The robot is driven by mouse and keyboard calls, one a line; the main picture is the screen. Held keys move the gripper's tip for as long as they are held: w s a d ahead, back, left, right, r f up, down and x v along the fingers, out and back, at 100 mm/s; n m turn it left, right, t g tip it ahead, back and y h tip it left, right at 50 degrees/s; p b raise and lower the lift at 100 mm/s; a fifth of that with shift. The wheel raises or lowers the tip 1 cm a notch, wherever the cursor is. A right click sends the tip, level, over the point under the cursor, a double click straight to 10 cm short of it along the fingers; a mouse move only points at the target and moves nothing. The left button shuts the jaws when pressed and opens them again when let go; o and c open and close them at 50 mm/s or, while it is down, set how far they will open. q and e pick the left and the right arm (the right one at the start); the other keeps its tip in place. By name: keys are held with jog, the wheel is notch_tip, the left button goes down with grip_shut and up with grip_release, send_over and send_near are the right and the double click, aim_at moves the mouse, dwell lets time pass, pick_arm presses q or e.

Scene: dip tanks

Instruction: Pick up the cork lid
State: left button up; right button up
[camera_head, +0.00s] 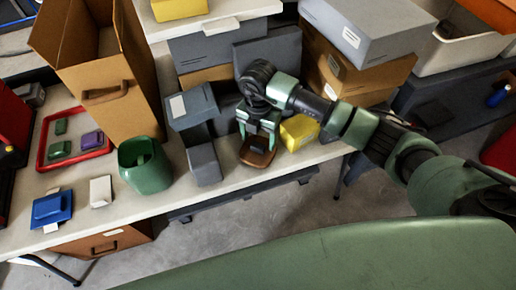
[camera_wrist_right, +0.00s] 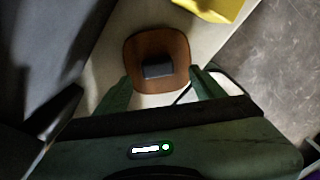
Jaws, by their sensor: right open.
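The cork lid (camera_head: 257,158) is a brown rounded square near the front edge of the light table. In the right wrist view the lid (camera_wrist_right: 150,45) has a dark block-shaped knob (camera_wrist_right: 158,70) on top. My right gripper (camera_head: 257,133) points down over the lid in the head view and partly covers it. In the right wrist view my right gripper (camera_wrist_right: 160,88) is open, with one finger on each side of the lid's near part. I cannot tell whether the fingers touch it. My left gripper is in neither view.
A grey box (camera_head: 204,165) stands just left of the lid and a yellow box (camera_head: 299,131) just right. A green container (camera_head: 145,168), blue box (camera_head: 52,208) and red tray (camera_head: 44,150) are further left. Stacked boxes fill the back. The table's front edge is close.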

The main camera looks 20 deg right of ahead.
aim_at(258, 145)
jog(key=f, duration=0.3)
jog(key=shift+w+f+p, duration=0.3)
jog(key=shift+p, duration=0.05)
jog(key=shift+f, duration=0.15)
jog(key=c, duration=1.4)
grip_shut()
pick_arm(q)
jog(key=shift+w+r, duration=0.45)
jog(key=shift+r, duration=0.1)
